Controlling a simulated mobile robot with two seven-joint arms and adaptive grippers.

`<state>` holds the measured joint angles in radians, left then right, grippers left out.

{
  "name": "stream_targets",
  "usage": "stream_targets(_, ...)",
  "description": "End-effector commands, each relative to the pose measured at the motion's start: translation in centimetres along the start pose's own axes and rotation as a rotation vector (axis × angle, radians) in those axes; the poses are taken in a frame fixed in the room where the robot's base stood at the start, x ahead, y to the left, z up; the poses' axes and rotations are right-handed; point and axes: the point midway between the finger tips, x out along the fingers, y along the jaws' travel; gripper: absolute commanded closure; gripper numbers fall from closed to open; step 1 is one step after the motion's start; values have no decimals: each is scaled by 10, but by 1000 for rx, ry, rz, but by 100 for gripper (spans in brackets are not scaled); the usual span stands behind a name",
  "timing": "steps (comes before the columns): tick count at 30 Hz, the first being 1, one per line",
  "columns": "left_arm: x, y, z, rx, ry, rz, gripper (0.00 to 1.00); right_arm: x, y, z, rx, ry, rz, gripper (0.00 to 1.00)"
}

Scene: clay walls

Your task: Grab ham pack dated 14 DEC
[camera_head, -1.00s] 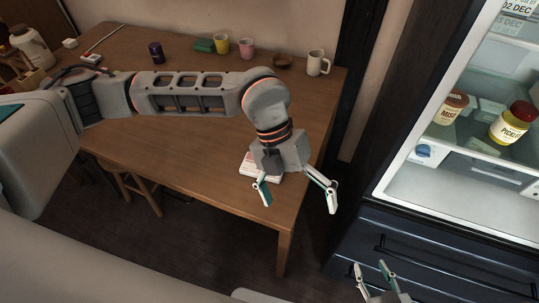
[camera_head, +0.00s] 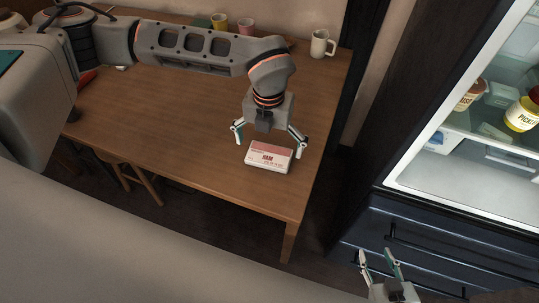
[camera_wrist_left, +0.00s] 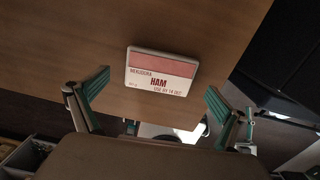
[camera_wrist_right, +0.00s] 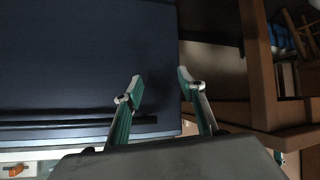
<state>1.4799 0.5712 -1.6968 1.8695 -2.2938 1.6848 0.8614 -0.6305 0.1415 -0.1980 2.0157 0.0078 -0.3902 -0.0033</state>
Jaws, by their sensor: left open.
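The ham pack (camera_head: 268,157) is a flat white box with a pink band. It lies on the wooden table near its right front corner. In the left wrist view the ham pack (camera_wrist_left: 160,76) reads "HAM" and "USE BY 14"; the month is too blurred to be sure of. My left gripper (camera_head: 268,138) is open and points down just behind the pack, holding nothing. In its wrist view the pack shows ahead, between the spread fingers. My right gripper (camera_head: 375,255) is open and empty in front of the dark fridge drawers.
The table (camera_head: 170,120) is clear around the pack. The open fridge, with a pickle jar (camera_head: 522,115) on a shelf, is at the right.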

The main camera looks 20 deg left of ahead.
Motion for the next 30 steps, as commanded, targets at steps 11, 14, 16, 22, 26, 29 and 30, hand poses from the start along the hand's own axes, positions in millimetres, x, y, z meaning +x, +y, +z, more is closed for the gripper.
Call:
stream_targets(11, 27, -1, 0, 1, 2, 0, 0, 0, 0, -1, -3, 3, 1, 60)
stream_targets(14, 27, -1, 0, 1, 2, 0, 16, 0, 0, -1, -3, 4, 2, 60)
stream_targets(16, 27, -1, 0, 1, 2, 0, 34, 0, 0, -1, -3, 4, 2, 60)
stream_targets(22, 27, -1, 0, 1, 2, 0, 40, 2, 1, -1, -4, 4, 2, 60)
stream_targets(26, 27, -1, -1, 1, 2, 0, 40, 3, 1, 0, -4, 2, 2, 60)
stream_targets(29, 24, -1, 0, 1, 2, -1, 40, 3, 1, 1, -4, 1, 2, 60)
stream_targets(30, 22, -1, 0, 1, 1, -1, 40, 3, 1, 0, -4, 1, 2, 60)
